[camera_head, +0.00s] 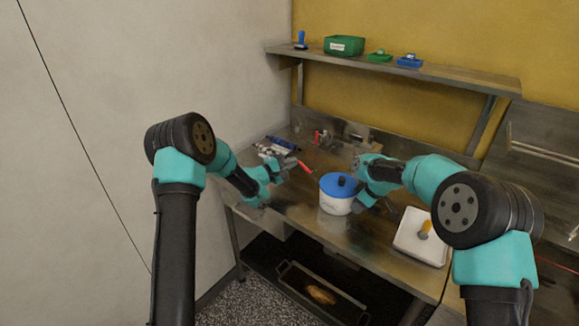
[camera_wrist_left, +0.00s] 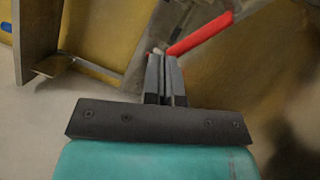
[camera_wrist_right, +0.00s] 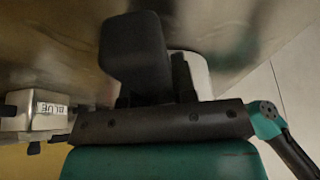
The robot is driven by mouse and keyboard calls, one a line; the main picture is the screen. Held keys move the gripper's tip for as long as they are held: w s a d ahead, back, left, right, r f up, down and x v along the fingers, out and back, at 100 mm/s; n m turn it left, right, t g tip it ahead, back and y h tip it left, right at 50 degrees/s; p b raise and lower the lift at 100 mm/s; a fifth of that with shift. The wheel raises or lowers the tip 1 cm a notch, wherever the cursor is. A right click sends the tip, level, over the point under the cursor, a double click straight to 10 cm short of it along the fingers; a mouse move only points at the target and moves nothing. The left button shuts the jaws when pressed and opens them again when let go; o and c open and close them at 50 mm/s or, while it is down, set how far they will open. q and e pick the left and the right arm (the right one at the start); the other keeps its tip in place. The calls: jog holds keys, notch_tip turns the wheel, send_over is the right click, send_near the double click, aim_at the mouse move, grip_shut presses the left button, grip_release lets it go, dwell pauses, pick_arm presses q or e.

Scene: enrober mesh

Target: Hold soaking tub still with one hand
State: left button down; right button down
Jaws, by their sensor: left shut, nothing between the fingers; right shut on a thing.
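The soaking tub (camera_head: 333,206) is a white round tub with a blue lid (camera_head: 338,183) and a dark knob. It stands upright on the steel bench. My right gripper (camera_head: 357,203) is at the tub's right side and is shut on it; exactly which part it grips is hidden. In the right wrist view a white curved piece of the tub (camera_wrist_right: 203,72) shows beside the dark fingers (camera_wrist_right: 160,75). My left gripper (camera_head: 293,163) is shut and empty, to the left of the tub and apart from it. Its closed fingers (camera_wrist_left: 166,75) show in the left wrist view.
A red handle (camera_wrist_left: 200,35) lies just beyond my left fingertips. A white tray (camera_head: 422,238) with an orange-yellow item stands at the bench's right. A shelf (camera_head: 440,77) with green and blue bins hangs behind.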

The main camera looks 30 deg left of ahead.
pick_arm(q)
jog(key=s+d+r+m+g+y, duration=0.1)
jog(key=d+r+m+g, duration=0.1)
jog(key=d+r+m, duration=0.4)
jog(key=d+m, duration=0.2)
jog(key=m, duration=0.1)
jog(key=shift+s+d+r+y, duration=0.15)
jog(key=shift+s+r+y, duration=0.2)
jog(key=shift+r+y, duration=0.05)
jog(key=w+a+r+v, duration=0.1)
jog(key=a+v, duration=0.1)
jog(key=v, duration=2.1)
jog(key=shift+w+a, duration=0.2)
jog(key=shift+w, duration=0.05)
